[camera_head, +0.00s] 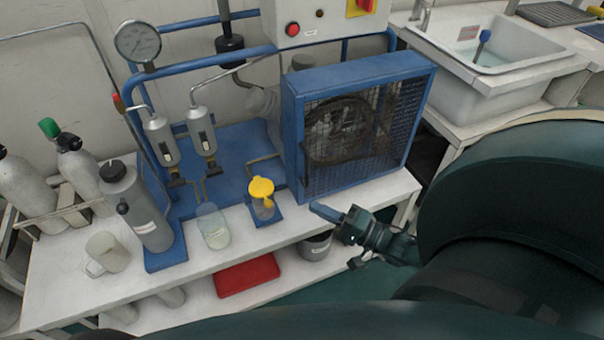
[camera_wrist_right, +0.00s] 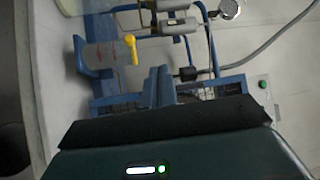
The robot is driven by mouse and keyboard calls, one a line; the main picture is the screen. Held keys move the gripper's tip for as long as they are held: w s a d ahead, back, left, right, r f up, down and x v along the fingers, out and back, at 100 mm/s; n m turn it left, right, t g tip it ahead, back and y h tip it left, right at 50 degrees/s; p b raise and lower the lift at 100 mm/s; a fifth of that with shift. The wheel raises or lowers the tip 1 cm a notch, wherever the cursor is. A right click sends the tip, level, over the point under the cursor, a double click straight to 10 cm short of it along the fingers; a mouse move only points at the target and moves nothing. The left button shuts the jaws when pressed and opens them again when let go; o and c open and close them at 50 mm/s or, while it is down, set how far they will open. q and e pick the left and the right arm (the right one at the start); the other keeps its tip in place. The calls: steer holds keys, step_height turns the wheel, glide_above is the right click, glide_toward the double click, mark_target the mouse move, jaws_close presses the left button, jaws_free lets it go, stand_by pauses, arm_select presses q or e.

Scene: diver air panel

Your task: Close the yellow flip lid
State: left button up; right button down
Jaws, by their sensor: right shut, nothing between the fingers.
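The yellow flip lid (camera_head: 261,187) is at the mouth of a small clear cup (camera_head: 264,208), near the front edge of the white bench. In the right wrist view, the yellow lid (camera_wrist_right: 131,48) shows edge-on at the end of the clear cup (camera_wrist_right: 104,52). I cannot tell whether it is fully down. My right gripper (camera_head: 322,211) is shut and empty, to the right of the cup and apart from it, in front of the blue caged unit. Its fingers show in the right wrist view (camera_wrist_right: 159,86). My left gripper is not in view.
A blue mesh-caged unit (camera_head: 348,120) stands right behind my right gripper. A clear beaker (camera_head: 213,227) and a grey cylinder (camera_head: 137,205) stand left of the cup. A red box (camera_head: 247,274) is below.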

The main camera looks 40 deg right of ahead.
steer(key=shift+v, duration=1.5)
